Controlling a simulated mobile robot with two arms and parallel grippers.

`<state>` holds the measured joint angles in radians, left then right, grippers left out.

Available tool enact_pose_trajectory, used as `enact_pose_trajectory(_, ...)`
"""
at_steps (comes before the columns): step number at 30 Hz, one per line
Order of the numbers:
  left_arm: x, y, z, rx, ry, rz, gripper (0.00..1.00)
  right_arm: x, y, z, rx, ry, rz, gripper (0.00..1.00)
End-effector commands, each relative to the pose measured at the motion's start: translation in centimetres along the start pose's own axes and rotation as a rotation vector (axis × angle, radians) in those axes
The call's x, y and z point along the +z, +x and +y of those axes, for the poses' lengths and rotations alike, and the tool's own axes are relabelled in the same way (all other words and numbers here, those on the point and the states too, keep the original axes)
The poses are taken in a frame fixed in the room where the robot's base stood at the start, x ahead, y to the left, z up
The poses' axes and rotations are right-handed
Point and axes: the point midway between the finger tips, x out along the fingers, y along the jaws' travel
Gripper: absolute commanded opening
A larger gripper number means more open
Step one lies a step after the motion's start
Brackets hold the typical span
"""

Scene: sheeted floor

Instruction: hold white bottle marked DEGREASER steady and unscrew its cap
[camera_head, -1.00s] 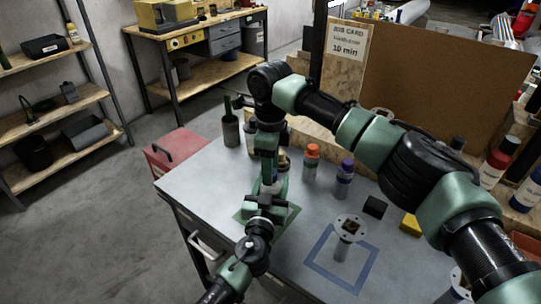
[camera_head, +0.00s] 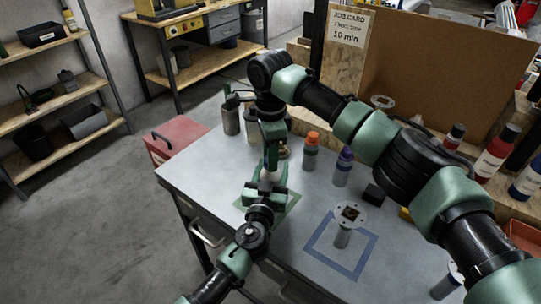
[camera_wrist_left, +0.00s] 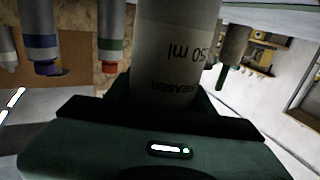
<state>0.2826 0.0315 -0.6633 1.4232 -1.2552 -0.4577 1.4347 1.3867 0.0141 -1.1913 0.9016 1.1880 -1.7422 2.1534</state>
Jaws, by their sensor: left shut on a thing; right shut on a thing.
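The white bottle (camera_head: 267,178) stands upright on the green square mat (camera_head: 291,203) on the grey table. In the left wrist view the bottle (camera_wrist_left: 176,50) appears upside down, with part of the word DEGREASER and "50 ml" readable. My left gripper (camera_head: 266,192) is shut around the bottle's body from the front; its jaws also show in the wrist view (camera_wrist_left: 160,108). My right gripper (camera_head: 270,165) points down from above and is shut at the bottle's top. The cap is hidden between its fingers, so I cannot tell how far it is turned.
An orange-capped bottle (camera_head: 311,152) and a purple-capped bottle (camera_head: 343,168) stand to the right. A dark block (camera_head: 374,194) and a blue square outline (camera_head: 325,262) with a round-topped stand (camera_head: 343,236) are farther right. A grey canister (camera_head: 231,120) stands at the back left.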

Motion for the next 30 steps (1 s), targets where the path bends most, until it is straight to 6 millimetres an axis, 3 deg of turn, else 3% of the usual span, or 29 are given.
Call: enact_pose_trajectory(30,-0.03,-0.02,0.02,0.0,0.0,0.001,0.0,-0.15,-0.17,-0.14,-0.003,-2.188,0.005,0.0)
